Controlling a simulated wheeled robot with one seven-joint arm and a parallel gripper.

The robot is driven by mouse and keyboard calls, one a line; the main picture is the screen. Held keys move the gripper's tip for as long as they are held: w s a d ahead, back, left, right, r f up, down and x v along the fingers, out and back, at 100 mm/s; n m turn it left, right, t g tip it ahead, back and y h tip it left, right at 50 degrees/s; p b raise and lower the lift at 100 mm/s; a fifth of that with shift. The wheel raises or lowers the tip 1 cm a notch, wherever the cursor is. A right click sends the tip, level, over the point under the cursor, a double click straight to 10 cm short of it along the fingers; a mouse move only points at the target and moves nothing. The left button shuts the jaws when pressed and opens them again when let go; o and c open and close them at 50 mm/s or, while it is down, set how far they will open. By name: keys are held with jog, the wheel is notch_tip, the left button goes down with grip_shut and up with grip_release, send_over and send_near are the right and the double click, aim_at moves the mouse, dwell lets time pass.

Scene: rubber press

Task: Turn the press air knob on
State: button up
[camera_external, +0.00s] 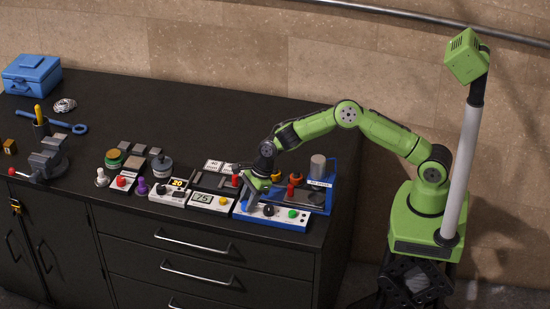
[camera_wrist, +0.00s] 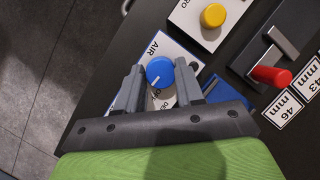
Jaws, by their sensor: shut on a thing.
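In the wrist view a round blue knob (camera_wrist: 160,72) with a white pointer line sits on a white panel (camera_wrist: 182,54) beside the word AIR. The pointer line faces the lower left of the picture. My gripper (camera_wrist: 159,84) is closed around the knob, one grey finger on each side. In the external view my gripper (camera_external: 250,204) reaches down at the left end of the blue press's white front panel (camera_external: 280,218). The blue knob is hidden there behind my gripper. The press's grey cylinder (camera_external: 318,167) stands behind the panel.
The press panel also carries a black knob (camera_external: 268,210) and a green button (camera_external: 292,214). A display box (camera_external: 208,201) with a yellow button (camera_wrist: 213,15) is close by. A red-handled lever (camera_wrist: 271,76) stands near my right finger. The bench's front edge is close.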

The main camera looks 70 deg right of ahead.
jog(key=m+h+b, duration=0.1)
jog(key=m+b, duration=0.1)
jog(key=m, duration=0.1)
jog(key=m+t+h+b, duration=0.1)
jog(key=m+b, duration=0.1)
jog(key=m, duration=0.1)
jog(key=shift+a+m, duration=0.2)
jog(key=shift+m, duration=0.1)
jog(key=m+h+b, duration=0.1)
jog(key=m+h, duration=0.1)
jog(key=m, duration=0.2)
jog(key=shift+r, duration=0.1)
dwell(0.3)
jog(key=o, duration=1)
jog(key=shift+a, duration=0.1)
jog(key=p+v, duration=0.1)
jog(key=v, duration=1.4)
jog(key=shift+a+r+p, duration=0.15)
jog(key=shift+r+p, duration=0.15)
jog(key=shift+r, duration=0.05)
